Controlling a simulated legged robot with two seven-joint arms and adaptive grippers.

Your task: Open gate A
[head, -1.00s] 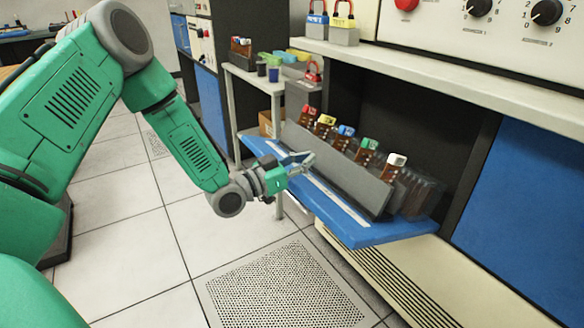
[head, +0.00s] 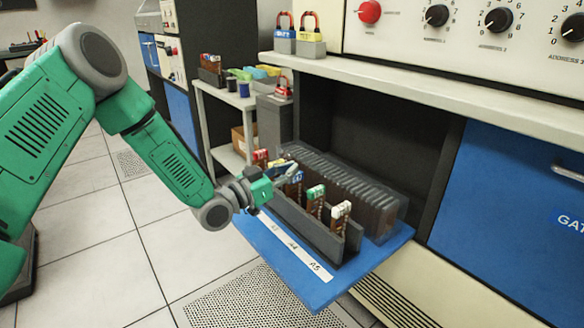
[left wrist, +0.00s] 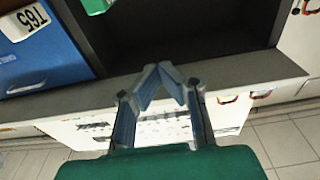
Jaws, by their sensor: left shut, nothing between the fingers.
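A blue flap (head: 312,288), which I take to be gate A, is folded down from the dark cabinet opening and lies roughly level. It carries a white strip with labels, of which A4 and A5 read most clearly. A grey rack (head: 300,232) with several colour-topped card bundles stands on it. My left gripper (head: 291,168) is shut and empty at the rack's far left end; its fingers overlap the bundles, and I cannot tell whether they touch. In the left wrist view the closed fingers (left wrist: 172,72) meet at their tips. My right gripper is out of view.
A closed blue panel (head: 510,190) with a handle and a cut-off "GAT" label is at the right. A white ledge (head: 430,95) overhangs the opening. A shelf unit (head: 215,95) with small cups stands behind. The tiled floor at lower left is clear.

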